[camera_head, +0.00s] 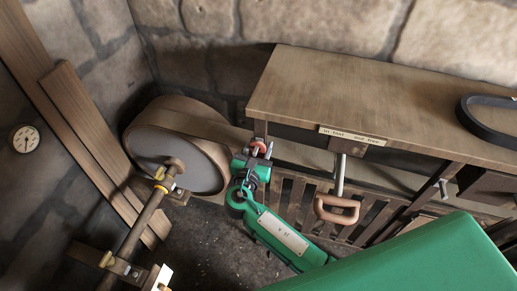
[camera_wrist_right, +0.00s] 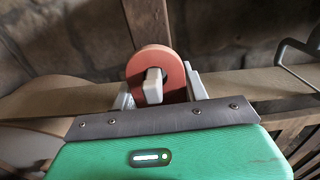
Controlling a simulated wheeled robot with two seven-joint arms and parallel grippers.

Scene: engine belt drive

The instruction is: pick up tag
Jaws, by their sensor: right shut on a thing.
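The tag looks like a small red-orange disc (camera_wrist_right: 172,62) in the right wrist view. A pale block shows in front of its middle; I cannot tell if it is part of the tag. My right gripper (camera_wrist_right: 160,88) is shut on the tag, with a grey finger on either side of it. In the head view the green right arm reaches up from the lower right. The right gripper (camera_head: 261,150) is at the front left corner of the wooden bench, with a bit of red between its fingertips. I cannot tell whether the tag still touches a support. My left gripper is not in view.
The wooden bench (camera_head: 350,90) has a labelled front edge (camera_head: 352,135) and a black belt loop (camera_head: 490,118) on top. A handle (camera_head: 337,209) hangs below. A large wheel (camera_head: 172,165) and a lever (camera_head: 146,220) stand left. A gauge (camera_head: 25,139) is on the wall.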

